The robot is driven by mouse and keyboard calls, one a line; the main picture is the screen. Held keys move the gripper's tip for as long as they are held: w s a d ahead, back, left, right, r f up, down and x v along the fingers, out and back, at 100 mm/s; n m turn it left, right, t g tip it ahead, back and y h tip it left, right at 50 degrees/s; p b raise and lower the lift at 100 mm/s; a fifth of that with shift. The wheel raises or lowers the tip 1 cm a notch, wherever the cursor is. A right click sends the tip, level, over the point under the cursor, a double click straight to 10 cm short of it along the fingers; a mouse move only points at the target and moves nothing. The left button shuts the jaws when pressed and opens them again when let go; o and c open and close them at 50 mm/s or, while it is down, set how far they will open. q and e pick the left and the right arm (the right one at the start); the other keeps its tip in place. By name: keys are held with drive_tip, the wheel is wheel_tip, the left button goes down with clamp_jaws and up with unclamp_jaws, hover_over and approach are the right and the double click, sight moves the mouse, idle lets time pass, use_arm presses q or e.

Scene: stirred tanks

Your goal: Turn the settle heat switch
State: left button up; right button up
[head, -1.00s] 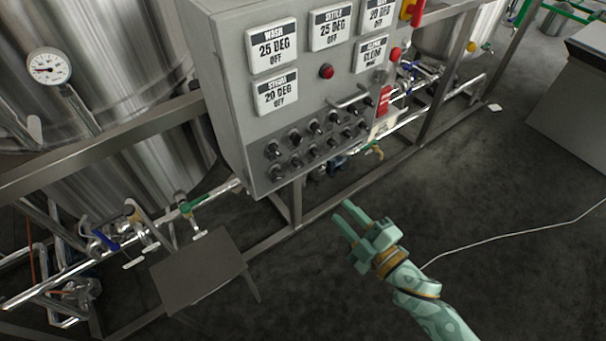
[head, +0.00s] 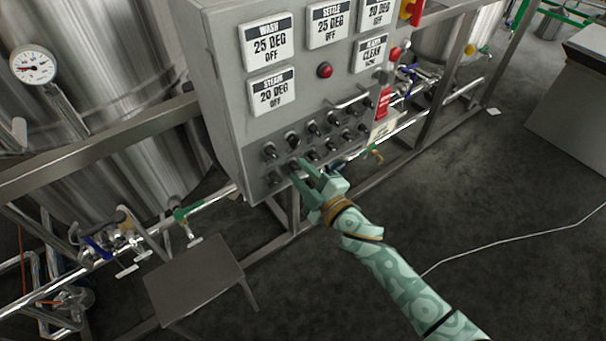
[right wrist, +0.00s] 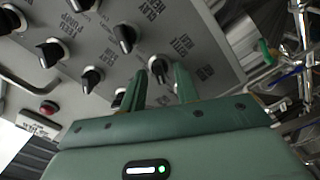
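The grey control panel (head: 225,100) carries two rows of black switches. My right gripper (head: 298,172) is at the lower row, near its left end. In the right wrist view my right gripper (right wrist: 160,88) is open, with one finger on each side of a black switch (right wrist: 158,68). I cannot tell whether the fingers touch it. My left gripper is not in view.
A red button (head: 324,70) and a horizontal handle (head: 350,98) stick out near the switches. A small metal stool (head: 195,280) stands below at left. Steel tanks (head: 95,80) and pipes stand beside the panel. The floor at right is mostly clear.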

drive_tip(key=shift+c, duration=0.3)
clamp_jaws()
drive_tip(key=m+p, duration=0.2)
drive_tip(key=m, duration=0.2)
drive_tip(key=shift+r+p, duration=0.1)
drive_tip(key=shift+p, duration=0.3)
drive_tip(key=shift+m+p, duration=0.75)
drive_tip(key=shift+m, duration=1.15)
drive_tip(key=shift+f, duration=0.2)
drive_tip(key=shift+o, duration=0.3)
unclamp_jaws()
